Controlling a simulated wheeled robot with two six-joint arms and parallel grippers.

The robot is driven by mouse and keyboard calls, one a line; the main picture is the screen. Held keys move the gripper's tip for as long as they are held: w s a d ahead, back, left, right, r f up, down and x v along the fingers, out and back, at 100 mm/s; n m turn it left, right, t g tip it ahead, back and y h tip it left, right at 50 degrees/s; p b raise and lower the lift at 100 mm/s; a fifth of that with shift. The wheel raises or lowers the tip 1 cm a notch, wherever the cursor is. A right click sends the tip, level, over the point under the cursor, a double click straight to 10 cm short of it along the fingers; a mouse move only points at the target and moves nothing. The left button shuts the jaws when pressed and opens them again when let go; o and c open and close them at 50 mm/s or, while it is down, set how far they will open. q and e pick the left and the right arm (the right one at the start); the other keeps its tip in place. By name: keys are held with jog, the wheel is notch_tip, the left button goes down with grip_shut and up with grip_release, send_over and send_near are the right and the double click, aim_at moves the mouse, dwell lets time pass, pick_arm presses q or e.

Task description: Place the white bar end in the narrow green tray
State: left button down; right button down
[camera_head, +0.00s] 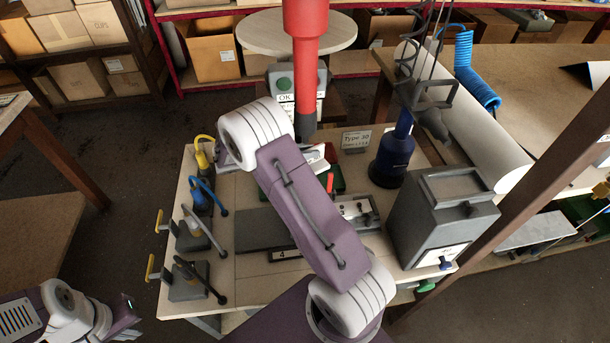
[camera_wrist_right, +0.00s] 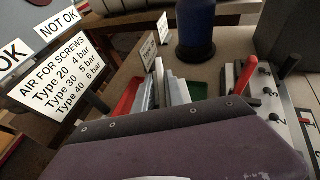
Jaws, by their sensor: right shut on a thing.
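My right arm crosses the middle of the head view and hides its own gripper there. In the right wrist view the purple body of my right gripper (camera_wrist_right: 180,135) fills the bottom. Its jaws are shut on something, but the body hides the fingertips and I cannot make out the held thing. A green tray (camera_wrist_right: 200,89) shows just beyond; in the head view its edge (camera_head: 338,179) shows beside my arm. Pale upright pieces (camera_wrist_right: 149,94) stand by a red tray (camera_wrist_right: 127,100); I cannot identify the white bar end among them. My left gripper (camera_head: 124,318) is low at the left, away from the table.
A grey fixture (camera_head: 358,212) with a red lever lies right of my arm. A grey box (camera_head: 440,215) and a dark blue vessel (camera_head: 393,158) stand to the right. Tools on stands (camera_head: 200,240) line the left edge. A red column (camera_head: 305,60) hangs over the back.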

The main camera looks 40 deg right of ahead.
notch_tip(320, 180, down, 2)
jog(key=shift+w+f, duration=0.1)
jog(key=shift+f, duration=0.05)
notch_tip(320, 180, down, 4)
jog(key=shift+r+b, duration=0.25)
jog(key=shift+b, duration=0.05)
jog(key=shift+f, duration=0.1)
jog(key=shift+f, duration=0.1)
jog(key=c, duration=1.4)
grip_release()
